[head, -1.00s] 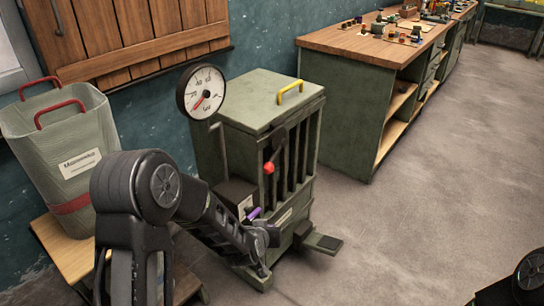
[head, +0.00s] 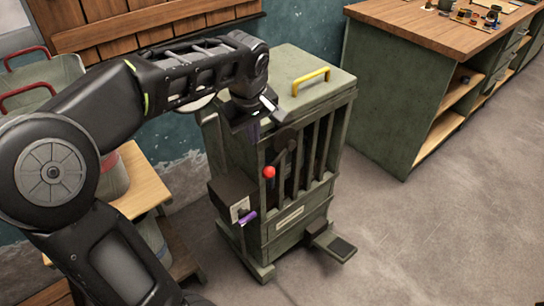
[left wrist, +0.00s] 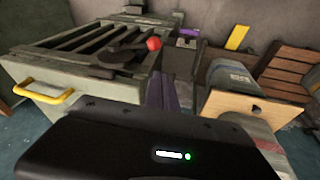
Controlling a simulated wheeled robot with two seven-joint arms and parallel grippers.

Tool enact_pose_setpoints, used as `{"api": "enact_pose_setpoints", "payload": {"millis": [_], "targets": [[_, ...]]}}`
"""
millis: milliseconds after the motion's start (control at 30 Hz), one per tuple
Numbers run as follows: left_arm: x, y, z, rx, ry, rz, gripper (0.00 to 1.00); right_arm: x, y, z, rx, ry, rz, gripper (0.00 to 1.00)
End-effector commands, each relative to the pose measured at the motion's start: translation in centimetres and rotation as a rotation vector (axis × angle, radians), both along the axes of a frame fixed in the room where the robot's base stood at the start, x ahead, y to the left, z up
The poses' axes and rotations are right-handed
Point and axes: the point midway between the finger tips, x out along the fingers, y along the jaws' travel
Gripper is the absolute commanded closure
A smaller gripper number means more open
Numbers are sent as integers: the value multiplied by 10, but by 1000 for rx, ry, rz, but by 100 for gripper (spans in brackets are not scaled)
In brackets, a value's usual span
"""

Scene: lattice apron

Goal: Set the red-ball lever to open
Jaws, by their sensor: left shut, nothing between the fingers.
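The red-ball lever (head: 269,172) is on the slatted front of a green cabinet (head: 268,78). Its dark arm slants down and left from a dark round pivot (head: 285,139) to the red ball. In the left wrist view the red ball (left wrist: 154,44) shows beyond the fingers, with its dark arm to the left. My left gripper (head: 254,132) is shut and empty, pointing down in front of the cabinet's upper left, above and left of the ball and apart from it. Its narrow purplish fingers (left wrist: 161,92) show in the left wrist view. My right gripper is out of view.
A dark box with a purple handle (head: 247,217) sits at the cabinet's lower left, and a pedal (head: 334,245) juts out at its foot. A yellow handle (head: 311,80) tops the cabinet. A wooden-topped workbench (head: 430,30) stands right. The floor between is clear.

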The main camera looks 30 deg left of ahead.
Motion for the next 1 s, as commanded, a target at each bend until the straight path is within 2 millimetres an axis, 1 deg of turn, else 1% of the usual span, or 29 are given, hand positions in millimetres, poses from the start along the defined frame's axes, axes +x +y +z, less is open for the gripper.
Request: {"api": "enact_pose_setpoints", "payload": {"millis": [100, 367, 567, 667, 767, 1000], "targets": [[-1, 0, 0, -10, -1, 33, 100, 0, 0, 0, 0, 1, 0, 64], [-1, -1, -1, -11, -2, 30, 100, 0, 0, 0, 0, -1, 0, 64], [2, 1, -10, -11, 1, 30, 100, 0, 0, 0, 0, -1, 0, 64], [4, 2, -20, -11, 1, 30, 100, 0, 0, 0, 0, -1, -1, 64], [8, 5, -36, -11, 3, 29, 100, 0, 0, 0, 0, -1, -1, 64], [20, 12, -82, -11, 4, 28, 100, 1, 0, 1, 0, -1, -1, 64]]}}
